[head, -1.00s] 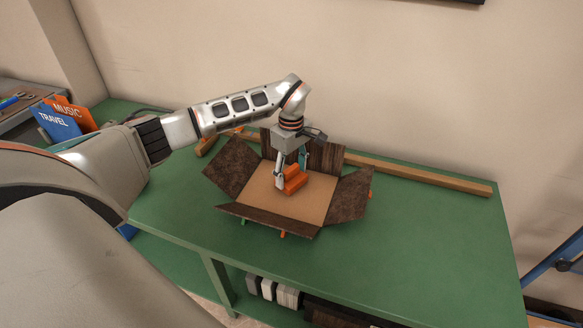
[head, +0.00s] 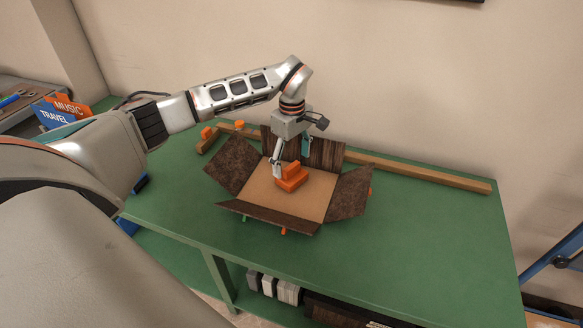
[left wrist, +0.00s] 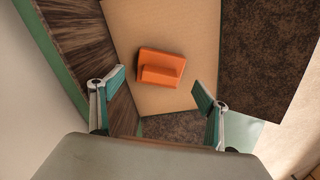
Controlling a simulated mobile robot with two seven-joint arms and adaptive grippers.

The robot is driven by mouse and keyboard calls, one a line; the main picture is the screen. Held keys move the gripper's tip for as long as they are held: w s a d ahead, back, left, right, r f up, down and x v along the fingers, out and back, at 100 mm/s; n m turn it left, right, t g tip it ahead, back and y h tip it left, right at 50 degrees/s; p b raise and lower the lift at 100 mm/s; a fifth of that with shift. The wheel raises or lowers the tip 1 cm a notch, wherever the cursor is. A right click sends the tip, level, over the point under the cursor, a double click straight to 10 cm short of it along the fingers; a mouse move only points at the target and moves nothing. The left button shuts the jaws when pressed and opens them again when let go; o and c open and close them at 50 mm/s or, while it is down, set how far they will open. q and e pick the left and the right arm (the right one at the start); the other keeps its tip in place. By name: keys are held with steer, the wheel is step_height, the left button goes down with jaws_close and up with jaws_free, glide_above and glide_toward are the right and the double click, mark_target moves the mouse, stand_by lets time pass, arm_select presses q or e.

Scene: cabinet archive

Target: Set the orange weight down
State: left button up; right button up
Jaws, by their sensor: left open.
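The orange weight (head: 291,178) rests on the tan floor of an open box (head: 234,166) with dark brown flaps. In the left wrist view the weight (left wrist: 160,68) lies beyond my fingertips, and bare box floor shows around it. My left gripper (head: 291,155) is above the box, pointing down, just over the weight. In the left wrist view its two teal-padded fingers (left wrist: 160,88) are wide apart with nothing between them. My right gripper is not in view.
The box stands on a green table (head: 420,235). A wooden strip (head: 420,174) runs along the back. Small orange pieces (head: 240,126) lie at the back left. Blue and orange signs (head: 62,119) stand at the far left. The table's right part is clear.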

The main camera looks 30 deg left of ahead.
mark_target(292, 166)
arm_select(q)
step_height(292, 166, up, 8)
steer(key=shift+f+p, duration=0.15)
steer(key=shift+p, duration=0.25)
steer(key=shift+r, duration=0.35)
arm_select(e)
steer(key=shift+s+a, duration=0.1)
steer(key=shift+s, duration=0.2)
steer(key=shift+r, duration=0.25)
